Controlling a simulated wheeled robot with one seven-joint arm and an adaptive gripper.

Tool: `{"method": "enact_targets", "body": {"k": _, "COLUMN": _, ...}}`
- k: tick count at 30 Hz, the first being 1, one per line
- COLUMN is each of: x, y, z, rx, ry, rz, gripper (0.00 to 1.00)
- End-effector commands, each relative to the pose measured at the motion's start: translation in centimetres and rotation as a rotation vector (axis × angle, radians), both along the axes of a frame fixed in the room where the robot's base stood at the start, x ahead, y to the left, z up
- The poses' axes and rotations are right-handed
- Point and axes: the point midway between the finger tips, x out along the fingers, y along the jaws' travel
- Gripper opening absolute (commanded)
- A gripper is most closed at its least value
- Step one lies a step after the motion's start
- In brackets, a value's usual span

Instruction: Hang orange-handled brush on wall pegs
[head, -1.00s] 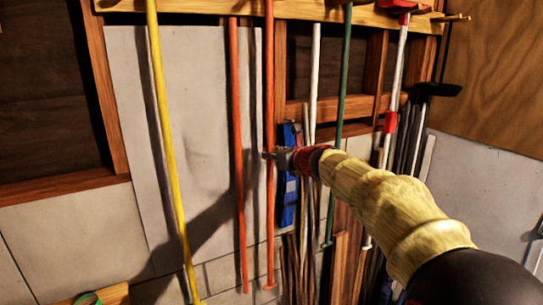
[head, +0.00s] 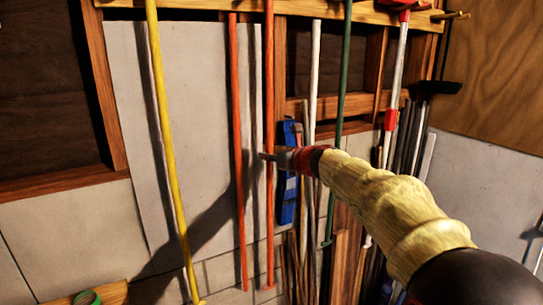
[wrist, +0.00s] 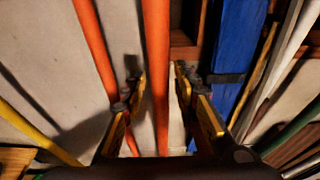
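Two long orange handles hang or stand upright against the wall in the head view, a left one (head: 238,150) and a right one (head: 269,215). The right one rises in front of the wooden peg rail (head: 200,8); its top is out of frame. My gripper (head: 266,155) is at its mid-height. In the wrist view my gripper (wrist: 160,78) has its fingers apart, one on each side of the right handle (wrist: 157,35), with a small gap showing on the right. The left handle (wrist: 95,45) is outside the fingers. No brush head is clearly visible.
A yellow pole (head: 170,150) stands to the left. A blue object (head: 289,190), a white pole (head: 315,70), a green pole (head: 343,80) and a red-and-white pole (head: 398,80) stand close on the right. A wooden peg (head: 455,15) sticks out at far right.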

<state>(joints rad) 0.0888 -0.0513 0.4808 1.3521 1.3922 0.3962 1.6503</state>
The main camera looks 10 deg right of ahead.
Motion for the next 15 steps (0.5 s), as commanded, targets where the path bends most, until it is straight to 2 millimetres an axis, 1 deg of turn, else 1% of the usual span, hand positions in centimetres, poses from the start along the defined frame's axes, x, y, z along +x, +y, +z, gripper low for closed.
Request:
{"method": "enact_targets", "body": {"k": 3, "x": 0.01, "y": 0.00, "z": -0.08, "rx": 0.000, "ry": 0.001, "rz": 0.000, "gripper": 0.37}}
{"method": "enact_targets", "body": {"k": 11, "x": -0.01, "y": -0.01, "z": -0.32, "rx": 0.000, "ry": 0.004, "rz": 0.001, "gripper": 0.37}}
{"method": "enact_targets", "body": {"k": 15, "x": -0.75, "y": -0.32, "z": 0.00, "rx": 0.000, "ry": 0.003, "rz": -0.001, "gripper": 0.37}}
